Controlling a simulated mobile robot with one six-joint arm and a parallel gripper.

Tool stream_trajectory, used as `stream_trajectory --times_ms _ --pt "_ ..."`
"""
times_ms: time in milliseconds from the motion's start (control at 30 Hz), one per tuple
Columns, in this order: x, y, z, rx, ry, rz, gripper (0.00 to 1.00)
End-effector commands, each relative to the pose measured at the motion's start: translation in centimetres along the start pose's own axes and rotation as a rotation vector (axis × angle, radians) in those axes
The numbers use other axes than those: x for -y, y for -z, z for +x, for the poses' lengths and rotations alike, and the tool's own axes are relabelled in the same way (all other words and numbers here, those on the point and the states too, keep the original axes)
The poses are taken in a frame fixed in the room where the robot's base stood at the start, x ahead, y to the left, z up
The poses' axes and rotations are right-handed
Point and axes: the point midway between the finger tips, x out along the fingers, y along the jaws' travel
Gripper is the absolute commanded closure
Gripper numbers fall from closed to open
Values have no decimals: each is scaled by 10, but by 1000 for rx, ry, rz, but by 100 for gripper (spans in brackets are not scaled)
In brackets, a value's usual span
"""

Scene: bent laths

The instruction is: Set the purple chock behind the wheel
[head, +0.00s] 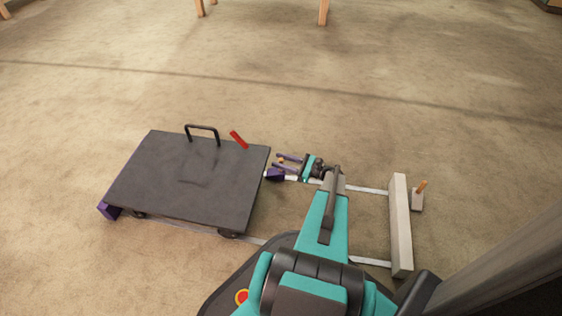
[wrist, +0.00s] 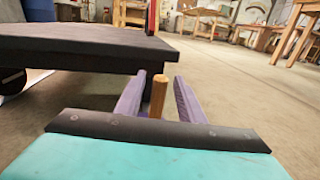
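A purple chock (head: 275,174) sits at the right edge of the dark cart (head: 190,180), by a pale strip on the floor. Another purple chock (head: 109,210) is at the cart's left front corner, near a wheel (head: 138,214). My gripper (head: 280,161) is just right of the cart, its two purple fingers apart. In the wrist view, an upright wooden peg (wrist: 158,97) stands between the fingers, with narrow gaps at its sides. The peg seems to belong to the right chock, but its lower end is hidden by my gripper. Another cart wheel (head: 228,233) shows at the front right corner.
The cart carries a black handle (head: 203,130) and a red lever (head: 239,140). Pale strips (head: 372,262) run along the floor to a light beam (head: 400,225). A grey block with an orange handle (head: 418,198) stands beyond it. The floor behind the cart is clear.

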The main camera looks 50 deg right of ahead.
Motion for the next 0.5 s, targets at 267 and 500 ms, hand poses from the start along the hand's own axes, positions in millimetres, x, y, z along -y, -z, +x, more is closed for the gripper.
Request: stream_trajectory --times_ms 267,500 --pt "0 0 0 0 0 0 65" --pt "1 -4 -7 0 1 0 65"
